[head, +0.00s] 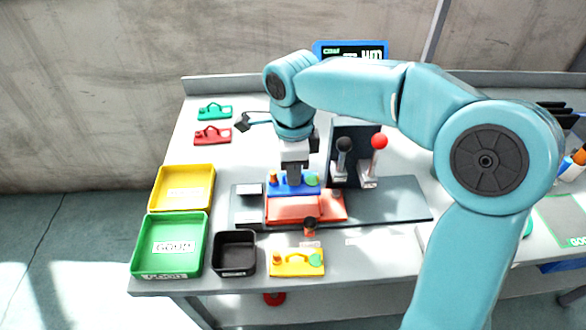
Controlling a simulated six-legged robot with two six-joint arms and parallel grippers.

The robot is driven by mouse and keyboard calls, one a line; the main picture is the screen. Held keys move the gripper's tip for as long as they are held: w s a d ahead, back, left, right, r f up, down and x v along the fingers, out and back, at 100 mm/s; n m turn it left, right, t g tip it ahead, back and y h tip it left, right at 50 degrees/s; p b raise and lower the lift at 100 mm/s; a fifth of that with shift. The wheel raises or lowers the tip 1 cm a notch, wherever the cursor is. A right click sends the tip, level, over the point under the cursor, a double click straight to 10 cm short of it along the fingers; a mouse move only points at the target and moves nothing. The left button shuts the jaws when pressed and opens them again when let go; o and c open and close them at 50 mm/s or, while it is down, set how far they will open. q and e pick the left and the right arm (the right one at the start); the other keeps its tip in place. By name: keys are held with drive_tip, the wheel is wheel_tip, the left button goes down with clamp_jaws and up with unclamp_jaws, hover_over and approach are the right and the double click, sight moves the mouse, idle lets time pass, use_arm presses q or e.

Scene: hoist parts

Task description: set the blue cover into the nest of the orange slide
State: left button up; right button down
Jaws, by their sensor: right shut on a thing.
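My right gripper (295,180) points straight down and is shut on the cover's middle. The cover is at the back of the orange slide (295,208), over or against it; I cannot tell whether it touches or is seated. The slide sits on a grey base plate (390,205). The slide's nest is hidden by the cover and gripper. My left gripper is not in view.
Two levers, one with a red ball (379,141), stand close right of the gripper. A yellow cover (297,262) lies in front. Yellow (163,208), green (138,268) and black (218,272) bins stand left. Green (214,112) and red (212,135) covers lie behind.

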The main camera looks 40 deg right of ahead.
drive_tip(key=shift+f+b, duration=1.35)
drive_tip(key=shift+f, duration=0.4)
drive_tip(key=shift+f, duration=0.1)
drive_tip(key=shift+f+b, duration=0.85)
drive_tip(key=shift+f, duration=0.2)
drive_tip(key=shift+f, duration=0.15)
drive_tip(key=shift+f+b, duration=0.25)
drive_tip(key=shift+b, duration=0.05)
drive_tip(key=c, duration=0.8)
unclamp_jaws()
